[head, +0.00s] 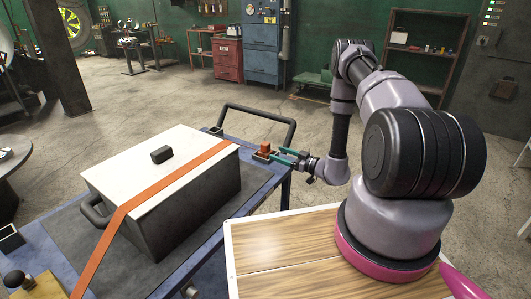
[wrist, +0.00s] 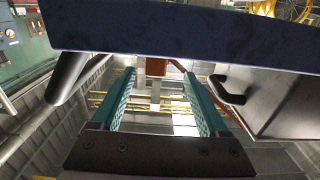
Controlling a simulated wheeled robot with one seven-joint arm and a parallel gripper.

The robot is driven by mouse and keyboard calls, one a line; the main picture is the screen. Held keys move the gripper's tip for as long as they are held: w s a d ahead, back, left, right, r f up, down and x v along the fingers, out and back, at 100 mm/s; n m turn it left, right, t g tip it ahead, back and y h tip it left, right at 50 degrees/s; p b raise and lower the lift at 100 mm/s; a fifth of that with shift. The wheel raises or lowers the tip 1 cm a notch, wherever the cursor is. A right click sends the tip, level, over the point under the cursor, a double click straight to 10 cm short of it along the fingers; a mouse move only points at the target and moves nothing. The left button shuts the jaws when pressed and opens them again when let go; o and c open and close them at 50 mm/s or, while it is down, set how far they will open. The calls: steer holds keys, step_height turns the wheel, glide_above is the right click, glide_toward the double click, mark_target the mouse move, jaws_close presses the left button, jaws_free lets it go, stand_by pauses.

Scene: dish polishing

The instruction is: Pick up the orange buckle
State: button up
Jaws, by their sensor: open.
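The orange buckle (head: 265,146) is a small block at the right rear edge of the blue cart, in or on a small dark holder. In the wrist view the orange buckle (wrist: 156,67) shows ahead, between the fingertips in the picture, its upper part hidden by a dark blue bar. My gripper (head: 271,154) reaches in from the right with its teal fingers apart and their tips close by the buckle. I cannot tell whether the buckle lies fully between them. In the wrist view my gripper (wrist: 159,76) is open, with no contact visible.
A dark box with a white lid (head: 130,160) and black knob (head: 161,155) stands on the blue cart (head: 215,245). An orange strap (head: 150,190) crosses the lid. A black handle (head: 262,110) rises behind the buckle.

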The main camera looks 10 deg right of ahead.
mark_target(269, 150)
steer(key=shift+w+d+f+x, duration=0.1)
steer(key=shift+x, duration=1.4)
steer(key=shift+w+d+f+x, duration=0.1)
steer(key=shift+w+f+x, duration=0.05)
steer(key=shift+x, duration=1.35)
jaws_close()
